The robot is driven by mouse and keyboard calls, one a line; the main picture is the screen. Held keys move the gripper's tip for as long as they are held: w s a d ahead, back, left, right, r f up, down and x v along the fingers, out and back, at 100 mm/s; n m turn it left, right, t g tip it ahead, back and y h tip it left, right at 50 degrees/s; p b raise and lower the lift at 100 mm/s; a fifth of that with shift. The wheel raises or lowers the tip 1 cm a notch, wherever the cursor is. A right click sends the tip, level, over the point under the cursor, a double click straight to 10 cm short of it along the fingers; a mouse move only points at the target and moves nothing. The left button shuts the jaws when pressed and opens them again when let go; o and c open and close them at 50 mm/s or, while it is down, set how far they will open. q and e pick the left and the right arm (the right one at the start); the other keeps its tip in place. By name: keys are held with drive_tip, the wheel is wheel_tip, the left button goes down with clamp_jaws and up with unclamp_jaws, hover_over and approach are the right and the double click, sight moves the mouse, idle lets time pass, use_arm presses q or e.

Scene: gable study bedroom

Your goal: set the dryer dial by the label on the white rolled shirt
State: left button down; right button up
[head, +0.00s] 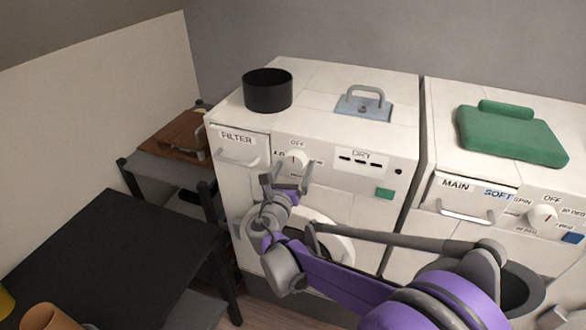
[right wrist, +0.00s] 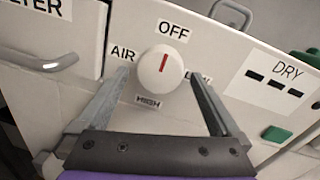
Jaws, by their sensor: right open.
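The dryer (head: 330,80) is the left white machine, with a DRY panel (head: 358,161). Its round white dial (head: 297,160) shows large in the right wrist view (right wrist: 160,72). The dial's red mark points up, close to OFF. AIR is on its left and HIGH below; the label on its right is partly hidden by a finger. My right gripper (head: 286,182) is open in front of the dial. In the wrist view its fingers (right wrist: 158,82) stand either side of the dial, apparently with gaps. I cannot make out a white rolled shirt.
A black pot (head: 267,91) and a blue-grey handled plate (head: 364,107) sit on the dryer. A FILTER drawer handle (head: 237,160) is left of the dial. A black table (head: 110,250) stands at left.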

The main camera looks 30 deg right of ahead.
drive_tip(key=c, duration=1.4)
drive_tip(key=shift+o, duration=0.2)
drive_tip(key=shift+m, duration=0.3)
